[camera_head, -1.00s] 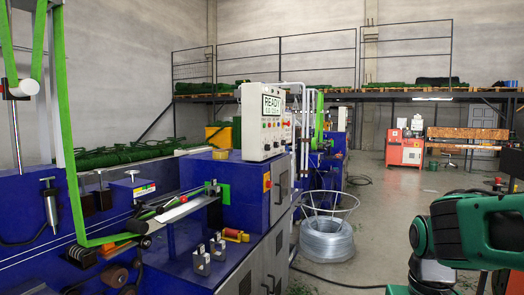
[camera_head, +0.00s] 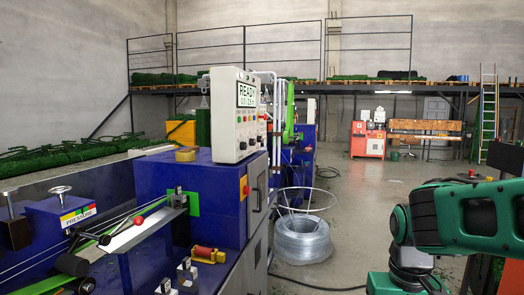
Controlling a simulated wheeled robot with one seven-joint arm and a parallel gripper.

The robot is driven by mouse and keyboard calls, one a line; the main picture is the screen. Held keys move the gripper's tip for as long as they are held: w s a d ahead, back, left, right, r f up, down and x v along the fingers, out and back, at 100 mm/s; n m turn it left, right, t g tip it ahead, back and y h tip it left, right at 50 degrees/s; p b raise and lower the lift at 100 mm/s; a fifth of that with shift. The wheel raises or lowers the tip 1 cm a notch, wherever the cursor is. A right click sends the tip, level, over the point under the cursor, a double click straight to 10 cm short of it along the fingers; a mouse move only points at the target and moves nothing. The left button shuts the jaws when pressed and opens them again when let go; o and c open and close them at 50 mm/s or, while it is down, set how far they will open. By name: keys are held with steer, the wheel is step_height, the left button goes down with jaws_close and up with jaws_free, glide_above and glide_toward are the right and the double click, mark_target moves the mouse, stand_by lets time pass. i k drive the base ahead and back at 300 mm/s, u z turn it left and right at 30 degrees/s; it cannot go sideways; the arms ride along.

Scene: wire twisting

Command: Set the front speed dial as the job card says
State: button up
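A white control box (camera_head: 226,120) stands on the blue machine (camera_head: 190,185), left of centre. I cannot make out a job card. My green arm reaches in at the lower right, well apart from the control box. My gripper is out of view.
A wire coil (camera_head: 302,240) in a ring stand is on the floor between the machine and my arm. A red machine (camera_head: 367,140) and a ladder (camera_head: 488,115) stand farther back. The grey floor (camera_head: 375,205) right of the coil is mostly clear.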

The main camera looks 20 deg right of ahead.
mark_target(243, 145)
steer(key=z, duration=1.55)
steer(key=i, duration=3.75)
steer(key=u, duration=0.75)
